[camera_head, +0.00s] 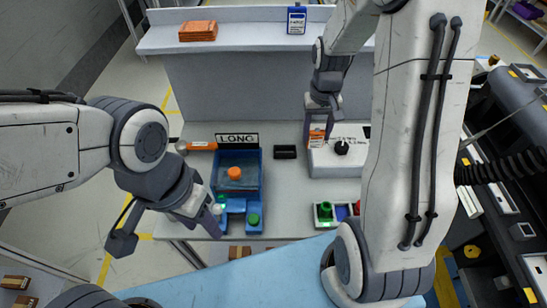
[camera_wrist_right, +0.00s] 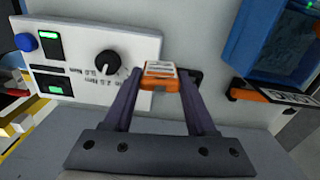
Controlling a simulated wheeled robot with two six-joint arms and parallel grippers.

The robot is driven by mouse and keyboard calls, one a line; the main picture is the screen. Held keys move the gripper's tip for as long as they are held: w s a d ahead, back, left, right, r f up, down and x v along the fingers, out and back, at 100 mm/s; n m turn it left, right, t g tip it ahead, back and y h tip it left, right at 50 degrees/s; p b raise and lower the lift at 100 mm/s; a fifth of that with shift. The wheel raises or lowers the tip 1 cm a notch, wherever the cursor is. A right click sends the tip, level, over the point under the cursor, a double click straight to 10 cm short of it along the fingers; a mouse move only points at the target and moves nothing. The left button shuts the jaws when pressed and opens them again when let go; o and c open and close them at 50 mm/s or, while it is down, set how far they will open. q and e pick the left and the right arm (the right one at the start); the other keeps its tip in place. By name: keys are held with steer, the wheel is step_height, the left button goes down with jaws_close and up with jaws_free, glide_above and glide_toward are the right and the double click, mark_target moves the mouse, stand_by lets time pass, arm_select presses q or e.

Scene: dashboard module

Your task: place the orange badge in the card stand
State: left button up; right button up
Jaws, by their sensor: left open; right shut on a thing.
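The orange badge (camera_head: 317,134) is in my right gripper (camera_head: 318,126), above the table beside the white control box. In the right wrist view the badge (camera_wrist_right: 160,73) shows its orange edge and a white printed face between the fingertips of my right gripper (camera_wrist_right: 160,85), which is shut on it. The card stand looks to be the small black slotted block (camera_head: 285,152) on the table, left of the badge in the head view. In the right wrist view a black piece (camera_wrist_right: 197,76) shows partly behind the badge and finger. My left gripper (camera_head: 214,218) is open and empty at the table's front left.
A white control box (camera_head: 325,164) with a black knob stands right of the black block. A tray (camera_head: 318,217) lies in front.

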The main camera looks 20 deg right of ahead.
steer(key=shift+d+f+m, duration=0.1)
steer(key=shift+d+m, duration=0.2)
steer(key=shift+d, duration=0.6)
steer(key=shift+w+a+f, duration=0.1)
steer(key=shift+w, duration=0.15)
steer(key=w+a+f+p, duration=0.1)
steer(key=w+a+f, duration=0.1)
steer(key=f, duration=0.1)
steer(key=w+a+f+p, duration=0.2)
steer(key=w+f, duration=0.1)
steer(key=w+a+f+p, duration=0.1)
steer(key=w+a+f, duration=0.1)
steer(key=a+f, duration=0.1)
steer(key=shift+w+f+p, duration=0.3)
steer(key=shift+f, duration=0.2)
arm_select(q)
step_height(320, 180, up, 4)
steer(key=shift+f, duration=0.1)
arm_select(e)
steer(key=shift+f, duration=0.2)
steer(key=o, duration=1.4)
steer(key=shift+f, duration=0.1)
steer(key=shift+c, duration=0.2)
